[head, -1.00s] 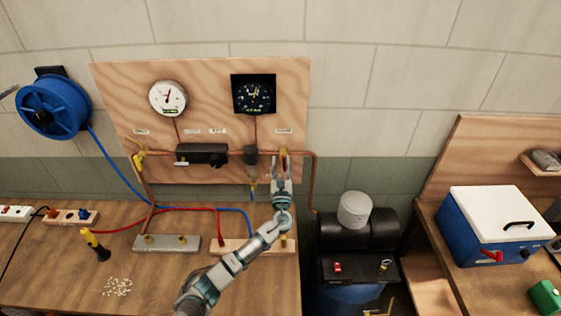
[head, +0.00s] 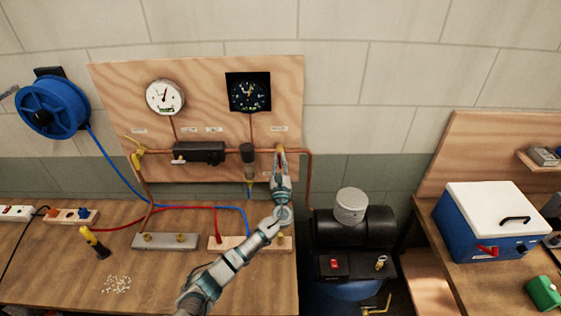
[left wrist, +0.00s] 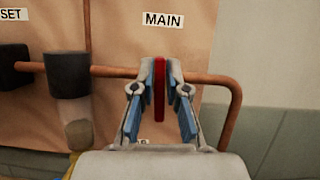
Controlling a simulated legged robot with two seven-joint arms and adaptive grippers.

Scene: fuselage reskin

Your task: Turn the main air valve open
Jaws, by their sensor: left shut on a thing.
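The main air valve shows in the left wrist view as a red handle (left wrist: 159,88) on the copper pipe (left wrist: 205,77), below the label MAIN (left wrist: 163,20). The handle stands upright in that view, across the pipe. My left gripper (left wrist: 160,80) has a finger on each side of it and is shut on it. In the head view my left gripper (head: 280,156) is at the right end of the plywood panel (head: 215,120), over the valve, and hides most of it. My right gripper is not in view.
Left of the valve on the same pipe are a dark filter unit (head: 248,156) and a black regulator block (head: 200,152). Two gauges (head: 165,97) (head: 248,92) sit above. A compressor (head: 350,235) stands at the right of the bench (head: 60,270). Red and blue hoses cross the bench.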

